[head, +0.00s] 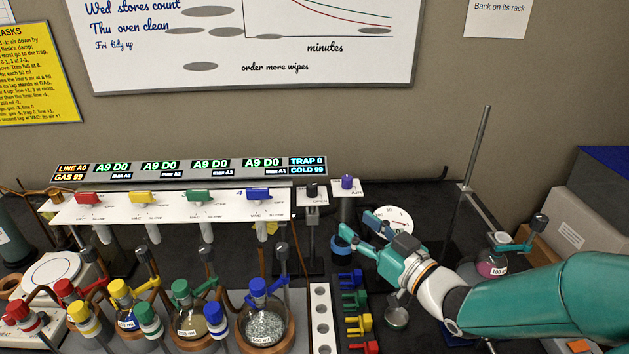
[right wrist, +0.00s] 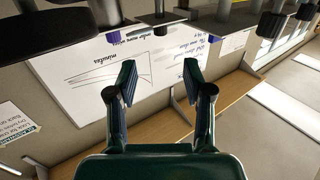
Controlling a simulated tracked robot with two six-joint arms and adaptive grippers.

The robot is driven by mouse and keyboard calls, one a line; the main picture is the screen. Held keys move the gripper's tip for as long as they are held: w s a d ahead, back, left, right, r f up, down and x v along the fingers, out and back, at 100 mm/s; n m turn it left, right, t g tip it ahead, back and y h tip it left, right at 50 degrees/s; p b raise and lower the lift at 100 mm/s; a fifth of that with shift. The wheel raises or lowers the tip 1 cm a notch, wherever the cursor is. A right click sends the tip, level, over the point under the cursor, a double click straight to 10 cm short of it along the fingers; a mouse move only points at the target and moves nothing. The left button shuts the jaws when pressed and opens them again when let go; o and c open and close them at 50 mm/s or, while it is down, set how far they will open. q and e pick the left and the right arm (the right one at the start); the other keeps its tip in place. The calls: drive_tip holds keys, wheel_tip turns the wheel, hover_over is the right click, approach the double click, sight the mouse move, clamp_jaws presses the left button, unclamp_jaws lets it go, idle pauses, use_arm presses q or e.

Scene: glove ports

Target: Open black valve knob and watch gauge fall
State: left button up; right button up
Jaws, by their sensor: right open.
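The black valve knob (head: 312,190) stands on a small white plate right of the row of coloured taps. In the right wrist view, which is upside down, the black knob (right wrist: 160,29) hangs near the top edge. The white round gauge (head: 389,220) with a red needle is partly covered by my right gripper. My right gripper (head: 361,238) is in front of and below the knob, to its right, apart from it. Its two fingers also show in the right wrist view (right wrist: 157,82), spread with nothing between them. My left gripper is out of view.
A purple knob (head: 347,182) stands just right of the black one. Coloured taps (head: 200,197) line the white panel to the left. Flasks (head: 265,325) crowd the front left; coloured clips (head: 357,301) lie below my right gripper. A metal rod (head: 476,148) rises at the right.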

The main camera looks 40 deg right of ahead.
sight(315, 192)
drive_tip(key=w+p, duration=0.4)
drive_tip(key=w, duration=1)
drive_tip(key=shift+w+a, duration=0.2)
drive_tip(key=shift+c, duration=0.3)
